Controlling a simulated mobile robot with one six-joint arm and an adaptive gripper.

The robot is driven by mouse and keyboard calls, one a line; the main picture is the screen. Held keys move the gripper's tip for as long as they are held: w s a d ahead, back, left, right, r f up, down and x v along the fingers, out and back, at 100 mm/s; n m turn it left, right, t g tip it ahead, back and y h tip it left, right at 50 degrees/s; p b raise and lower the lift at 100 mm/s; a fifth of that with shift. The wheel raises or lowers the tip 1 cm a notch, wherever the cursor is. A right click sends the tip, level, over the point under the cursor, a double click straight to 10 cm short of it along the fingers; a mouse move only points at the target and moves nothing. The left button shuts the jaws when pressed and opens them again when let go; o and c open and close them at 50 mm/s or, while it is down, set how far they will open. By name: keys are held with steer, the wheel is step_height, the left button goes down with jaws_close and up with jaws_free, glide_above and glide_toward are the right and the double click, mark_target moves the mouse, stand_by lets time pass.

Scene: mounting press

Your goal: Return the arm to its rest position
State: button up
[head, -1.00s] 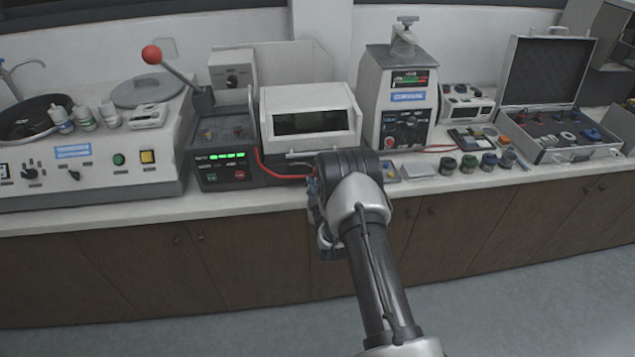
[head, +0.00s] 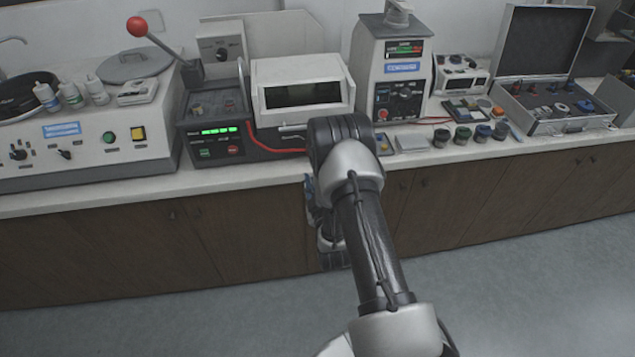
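My arm (head: 368,235) reaches from the bottom of the head view up toward the counter's front edge. Its upper end bends down in front of the wooden cabinet doors, left of the forearm. My gripper (head: 318,205) is mostly hidden behind the arm's links. Only a small bluish-dark part shows beside the forearm, and its fingertips cannot be made out. I see nothing held, but the view is too blocked to be sure.
The counter (head: 250,177) carries a press with a red-knobbed lever (head: 137,26), a white hooded unit (head: 301,85), a grey machine (head: 392,70), several small jars and an open case (head: 545,70). The polisher (head: 85,135) stands left. The floor (head: 520,290) in front is clear.

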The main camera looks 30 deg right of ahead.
steer(key=shift+v, duration=0.95)
steer(key=w+r+g+y, duration=0.1)
steer(key=w+r, duration=0.3)
steer(key=r, duration=0.2)
steer(key=s+a+r+m+g+y, duration=0.1)
steer(key=s+a+r+m+g, duration=0.2)
steer(key=r, duration=0.4)
steer(key=s+a+r+g+y, duration=0.2)
steer(key=s+a+r, duration=0.1)
steer(key=a+r, duration=0.3)
steer(key=s+a+r+m+g, duration=0.1)
steer(key=s+a+r+g, duration=0.1)
steer(key=s, duration=1.3)
steer(key=s+a+r+m+g+y, duration=0.1)
steer(key=s+a+r+g, duration=0.2)
steer(key=s, duration=1.3)
step_height(320, 180, up, 3)
steer(key=shift+a+f+m+g, duration=0.2)
steer(key=shift+m+g, duration=0.2)
steer(key=shift+g, duration=0.5)
steer(key=shift+s, duration=0.1)
